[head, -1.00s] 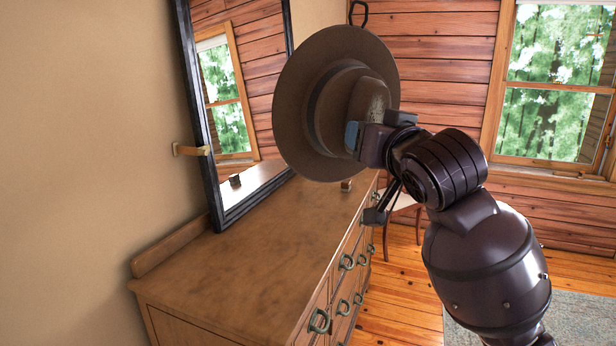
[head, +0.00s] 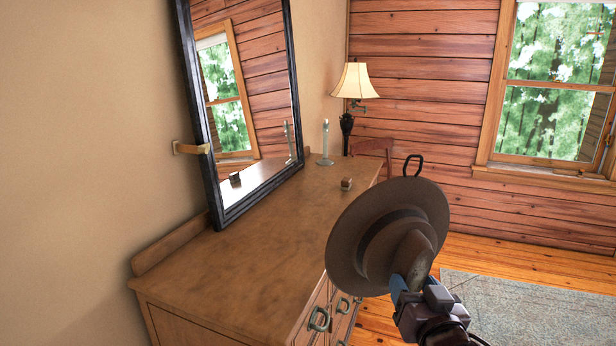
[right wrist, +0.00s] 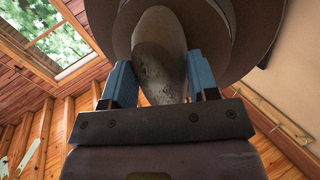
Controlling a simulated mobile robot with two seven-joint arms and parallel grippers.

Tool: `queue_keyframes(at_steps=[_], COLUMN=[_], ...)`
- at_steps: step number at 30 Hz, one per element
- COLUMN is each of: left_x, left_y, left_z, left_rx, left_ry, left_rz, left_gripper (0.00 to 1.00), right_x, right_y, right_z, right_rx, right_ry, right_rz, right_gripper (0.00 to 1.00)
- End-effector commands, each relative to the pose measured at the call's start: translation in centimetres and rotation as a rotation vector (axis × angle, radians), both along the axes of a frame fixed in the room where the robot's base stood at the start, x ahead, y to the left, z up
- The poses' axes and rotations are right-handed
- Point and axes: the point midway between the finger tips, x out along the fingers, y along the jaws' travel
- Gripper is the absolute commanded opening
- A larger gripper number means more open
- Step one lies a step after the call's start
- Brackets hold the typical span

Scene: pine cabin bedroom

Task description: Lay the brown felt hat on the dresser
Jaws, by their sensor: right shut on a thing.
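In the right wrist view the two blue fingers (right wrist: 160,85) pinch the crown of the hat (right wrist: 152,50). The dresser (head: 240,262) is wooden with a broad bare top. My left gripper does not show.
A black-framed mirror (head: 213,180) stands at the dresser's back against the wall. A small brown box (head: 346,184), a glass candlestick (head: 325,150) and a lamp (head: 355,85) are toward the far end. The near and middle top is clear.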

Motion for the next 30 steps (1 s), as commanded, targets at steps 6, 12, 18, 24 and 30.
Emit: queue_keyframes(at_steps=[6, 12, 18, 24, 30], left_x=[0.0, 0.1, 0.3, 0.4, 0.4], left_y=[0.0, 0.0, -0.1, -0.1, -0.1], left_z=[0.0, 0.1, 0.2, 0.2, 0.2], left_rx=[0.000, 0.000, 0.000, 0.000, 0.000], left_ry=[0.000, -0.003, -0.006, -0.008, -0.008], left_rz=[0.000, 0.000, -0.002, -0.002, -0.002], left_gripper=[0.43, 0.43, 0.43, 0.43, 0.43], right_x=[-2.6, -4.5, -5.3, -5.3, -5.3], right_y=[-1.5, -2.4, -2.8, -2.8, -2.8], right_z=[-5.7, -9.0, -10.1, -10.1, -10.1], right_rx=[0.002, 0.001, 0.000, 0.000, -0.001], right_ry=[0.006, 0.003, -0.002, -0.003, -0.003], right_rz=[-0.044, -0.068, -0.076, -0.075, -0.075], right_gripper=[0.27, 0.27, 0.27, 0.27, 0.27])
